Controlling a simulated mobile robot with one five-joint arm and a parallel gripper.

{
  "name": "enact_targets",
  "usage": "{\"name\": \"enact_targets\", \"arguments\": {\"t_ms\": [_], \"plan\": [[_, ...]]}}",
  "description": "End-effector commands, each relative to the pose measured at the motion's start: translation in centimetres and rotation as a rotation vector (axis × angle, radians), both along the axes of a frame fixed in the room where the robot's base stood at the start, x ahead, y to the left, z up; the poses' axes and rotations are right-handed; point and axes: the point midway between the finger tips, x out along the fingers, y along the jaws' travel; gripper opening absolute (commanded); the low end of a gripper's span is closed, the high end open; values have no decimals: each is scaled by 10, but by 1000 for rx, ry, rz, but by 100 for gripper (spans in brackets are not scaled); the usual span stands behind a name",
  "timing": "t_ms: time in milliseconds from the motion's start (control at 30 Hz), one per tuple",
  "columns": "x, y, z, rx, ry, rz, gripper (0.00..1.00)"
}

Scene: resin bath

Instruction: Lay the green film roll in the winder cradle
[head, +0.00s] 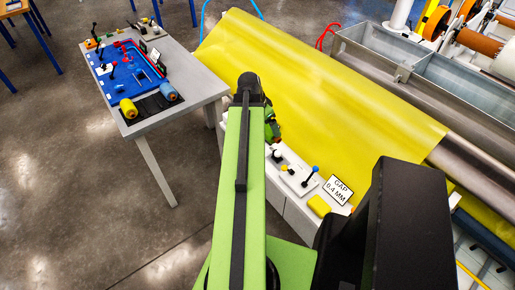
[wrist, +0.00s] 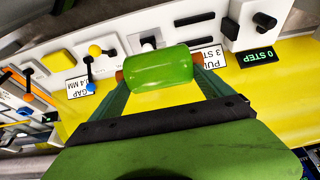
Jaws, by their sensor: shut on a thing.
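The green film roll (wrist: 158,71) is a short glossy green cylinder with orange-brown ends, in the middle of the wrist view. My gripper (wrist: 160,76) is shut on it, one finger at each end. The roll is held above the yellow sheet and the white control panel. In the head view my gripper (head: 271,124) shows only partly behind my arm, and I cannot make out the roll clearly there. I cannot pick out the winder cradle with certainty in either view.
White control panel (wrist: 112,40) has levers and labels. Yellow sheet (head: 320,100) runs beside the metal trough (head: 455,85). At left, a grey table (head: 193,92) bears a blue tray (head: 104,80), a yellow roll (head: 128,108) and a blue roll (head: 168,91). Floor is clear at lower left.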

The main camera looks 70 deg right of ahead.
Motion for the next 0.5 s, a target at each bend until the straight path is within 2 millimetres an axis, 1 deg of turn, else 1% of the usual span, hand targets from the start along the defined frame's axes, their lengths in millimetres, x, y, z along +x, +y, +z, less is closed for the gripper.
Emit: {"name": "enact_targets", "arguments": {"t_ms": [33,100,200,267,367,500], "plan": [[2,-1,-31,14,-10,1,34],[4,0,-45,31,-20,3,34],[6,2,-45,42,-28,5,34],[9,-1,-45,41,-28,7,34],[19,-18,-59,41,-27,8,34],[42,-50,-84,41,-27,8,34]]}}
